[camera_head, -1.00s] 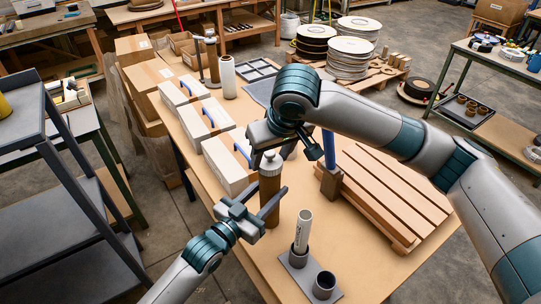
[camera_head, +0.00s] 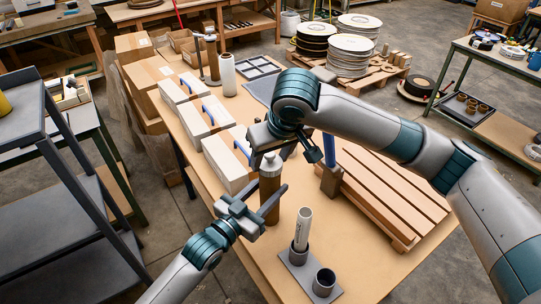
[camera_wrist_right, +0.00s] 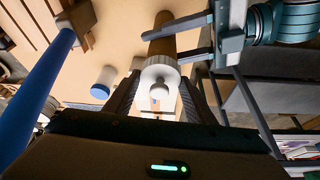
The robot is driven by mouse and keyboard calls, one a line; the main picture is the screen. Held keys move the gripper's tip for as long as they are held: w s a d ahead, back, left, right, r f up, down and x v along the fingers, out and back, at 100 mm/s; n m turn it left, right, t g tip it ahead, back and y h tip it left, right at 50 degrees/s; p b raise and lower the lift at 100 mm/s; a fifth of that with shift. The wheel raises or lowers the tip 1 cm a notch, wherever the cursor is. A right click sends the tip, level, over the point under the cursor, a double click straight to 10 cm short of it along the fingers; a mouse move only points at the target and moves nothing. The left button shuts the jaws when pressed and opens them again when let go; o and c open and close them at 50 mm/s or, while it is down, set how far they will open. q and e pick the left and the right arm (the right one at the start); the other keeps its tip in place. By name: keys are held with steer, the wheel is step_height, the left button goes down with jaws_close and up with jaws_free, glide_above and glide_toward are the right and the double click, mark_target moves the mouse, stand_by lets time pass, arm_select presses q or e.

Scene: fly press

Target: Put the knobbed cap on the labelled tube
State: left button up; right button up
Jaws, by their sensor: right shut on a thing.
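The knobbed cap (camera_wrist_right: 158,72) is pale grey with a rounded knob. In the right wrist view it lies between the fingers of my right gripper (camera_wrist_right: 158,98), which is shut on it. It sits at the end of an upright brown tube (camera_head: 269,195); whether it is fully seated I cannot tell. My left gripper (camera_head: 275,208) is beside the brown tube, its fingers spread apart on either side. I see no label on the brown tube.
An empty dark cup (camera_head: 324,282) is on the same holder. A slatted wooden pallet (camera_head: 395,195) and a blue post (camera_head: 329,150) stand to the right. White boxes with blue handles (camera_head: 228,158) line the left edge.

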steer(key=o, duration=1.1)
steer(key=v, duration=1.2)
arm_select(q)
steer(key=o, duration=1.6)
arm_select(e)
steer(key=shift+f, duration=0.1)
